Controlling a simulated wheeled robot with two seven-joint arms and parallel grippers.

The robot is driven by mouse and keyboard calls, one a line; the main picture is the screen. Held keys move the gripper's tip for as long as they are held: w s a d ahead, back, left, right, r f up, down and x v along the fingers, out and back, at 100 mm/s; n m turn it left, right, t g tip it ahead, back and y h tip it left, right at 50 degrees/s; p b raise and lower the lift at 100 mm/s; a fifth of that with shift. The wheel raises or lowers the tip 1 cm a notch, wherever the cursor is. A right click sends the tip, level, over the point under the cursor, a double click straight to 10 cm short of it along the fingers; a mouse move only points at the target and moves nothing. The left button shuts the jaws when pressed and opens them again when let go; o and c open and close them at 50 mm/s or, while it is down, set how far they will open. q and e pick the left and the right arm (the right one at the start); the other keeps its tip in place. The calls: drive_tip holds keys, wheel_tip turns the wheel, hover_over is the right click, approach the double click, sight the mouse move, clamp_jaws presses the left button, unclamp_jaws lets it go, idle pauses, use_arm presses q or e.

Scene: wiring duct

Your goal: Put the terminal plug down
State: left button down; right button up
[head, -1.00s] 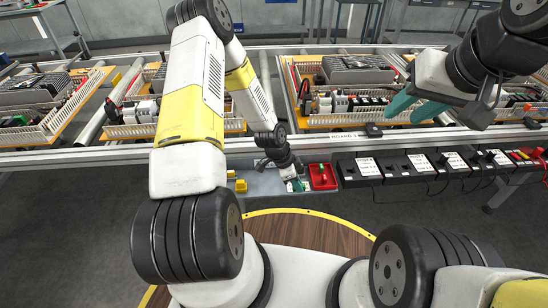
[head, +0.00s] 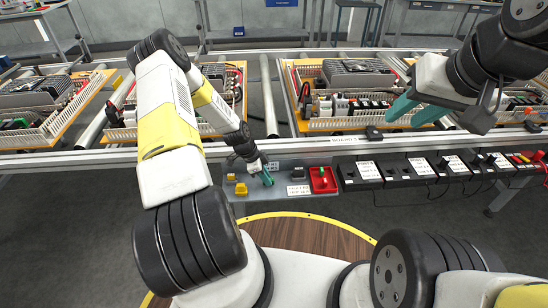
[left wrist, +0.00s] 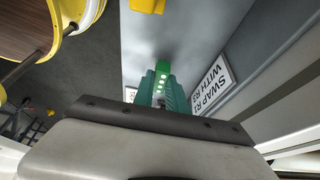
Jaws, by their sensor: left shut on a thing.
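The terminal plug (left wrist: 163,78) is a green block with a row of pale round spots, held between the teal fingers of my left gripper (left wrist: 162,94) in the left wrist view. In the head view my left gripper (head: 267,179) is over the grey tray (head: 280,206), between the yellow parts and a white label. The plug is too small to make out there, and I cannot tell whether it touches the tray. My right gripper (head: 416,109) has its teal fingers apart and empty, above the rail on the right.
Yellow parts (head: 241,189) lie on the tray's left. A white label (head: 299,190), a dark part (head: 298,173) and a red bin (head: 323,180) with a green item are on its right. Black boxes (head: 400,170) line the rail. Boards with wiring ducts (head: 350,90) stand behind.

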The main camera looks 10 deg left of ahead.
use_arm(q)
drive_tip(key=shift+f, duration=0.25)
drive_tip(key=c, duration=1.3)
unclamp_jaws()
drive_tip(key=shift+c, duration=0.2)
drive_tip(key=s+a+r+n+y, duration=0.1)
drive_tip(key=s+a+r+n, duration=0.1)
drive_tip(key=r, duration=1.2)
drive_tip(key=s+a+r+n+y, duration=0.1)
drive_tip(key=a+r+y, duration=0.1)
drive_tip(key=r, duration=1.1)
drive_tip(key=s+d+r+n+t, duration=0.2)
drive_tip(key=s+r+n, duration=0.3)
drive_tip(key=r, duration=0.7)
drive_tip(key=s+d+r+n+t, duration=0.1)
drive_tip(key=s+d+r+n, duration=0.1)
drive_tip(key=s+r, duration=0.4)
drive_tip(key=s+d+r+n+t, duration=0.2)
drive_tip(key=s+d+r+n, duration=0.1)
drive_tip(key=s, duration=0.7)
wheel_tip(320, 180, up, 3)
drive_tip(key=shift+s+f+n+h, duration=0.1)
drive_tip(key=shift+s+n+h, duration=0.3)
drive_tip(key=shift+n, duration=0.2)
